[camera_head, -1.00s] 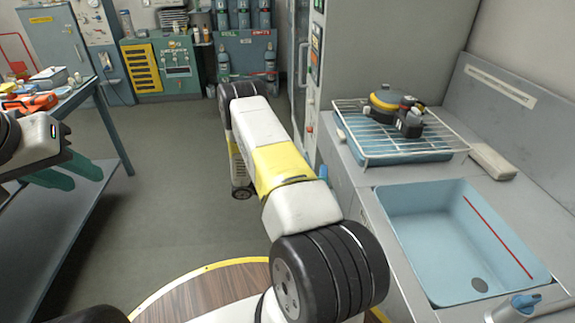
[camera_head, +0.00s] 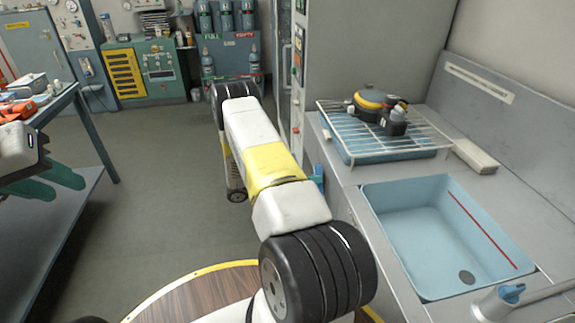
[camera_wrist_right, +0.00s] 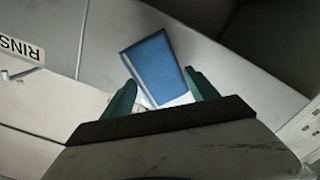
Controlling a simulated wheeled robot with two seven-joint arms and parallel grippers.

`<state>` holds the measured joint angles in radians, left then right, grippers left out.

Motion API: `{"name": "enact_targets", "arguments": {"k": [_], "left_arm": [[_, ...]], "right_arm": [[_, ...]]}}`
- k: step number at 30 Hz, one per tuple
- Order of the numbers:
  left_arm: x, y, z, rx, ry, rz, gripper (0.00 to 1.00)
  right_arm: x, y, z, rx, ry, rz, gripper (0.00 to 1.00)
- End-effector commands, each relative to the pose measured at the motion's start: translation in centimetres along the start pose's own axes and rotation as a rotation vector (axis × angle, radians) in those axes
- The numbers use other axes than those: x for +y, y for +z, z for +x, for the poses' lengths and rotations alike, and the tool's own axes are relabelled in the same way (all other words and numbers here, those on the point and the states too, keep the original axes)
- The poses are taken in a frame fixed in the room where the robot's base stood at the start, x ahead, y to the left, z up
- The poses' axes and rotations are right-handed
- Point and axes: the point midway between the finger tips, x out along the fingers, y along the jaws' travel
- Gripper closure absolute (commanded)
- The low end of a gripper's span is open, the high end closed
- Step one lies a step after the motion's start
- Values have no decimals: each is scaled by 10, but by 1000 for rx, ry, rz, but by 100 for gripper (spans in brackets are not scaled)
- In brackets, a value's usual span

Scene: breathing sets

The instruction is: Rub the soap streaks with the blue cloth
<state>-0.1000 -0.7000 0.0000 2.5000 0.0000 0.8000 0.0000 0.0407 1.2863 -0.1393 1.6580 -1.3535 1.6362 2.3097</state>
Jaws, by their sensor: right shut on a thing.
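The blue cloth (camera_wrist_right: 155,66) is a flat blue piece with a pale edge, gripped between the green fingers of my right gripper (camera_wrist_right: 161,94) in the right wrist view. In the head view a small blue bit (camera_head: 318,170) shows beside my right arm, near the cabinet; the arm hides most of that gripper. My left gripper (camera_head: 44,181) is at the left edge, its green fingers apart and empty, over the side table's lower shelf. I cannot make out any soap streaks in either view.
A blue sink (camera_head: 415,225) with a red line and a tap (camera_head: 500,300) is at right. Behind it a wire rack (camera_head: 390,143) holds a yellow-and-black breathing set (camera_head: 378,105). A pale block (camera_head: 475,156) lies beside the rack. The side table (camera_head: 62,103) stands left; open floor lies between.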

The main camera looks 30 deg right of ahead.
Motion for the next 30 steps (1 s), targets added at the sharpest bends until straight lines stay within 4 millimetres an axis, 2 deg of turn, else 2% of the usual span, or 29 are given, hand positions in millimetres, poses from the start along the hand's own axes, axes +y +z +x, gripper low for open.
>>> {"name": "enact_targets", "arguments": {"k": [14, 24, 30], "left_arm": [[0, 0, 0, 0, 0, 0, 66], [0, 0, 0, 0, 0, 0, 66], [0, 0, 0, 0, 0, 0, 66]], "right_arm": [[2, 1, 6, 1, 0, 0, 83], [25, 18, 5, 2, -1, -1, 83], [32, 24, 5, 0, 0, 0, 83]]}}
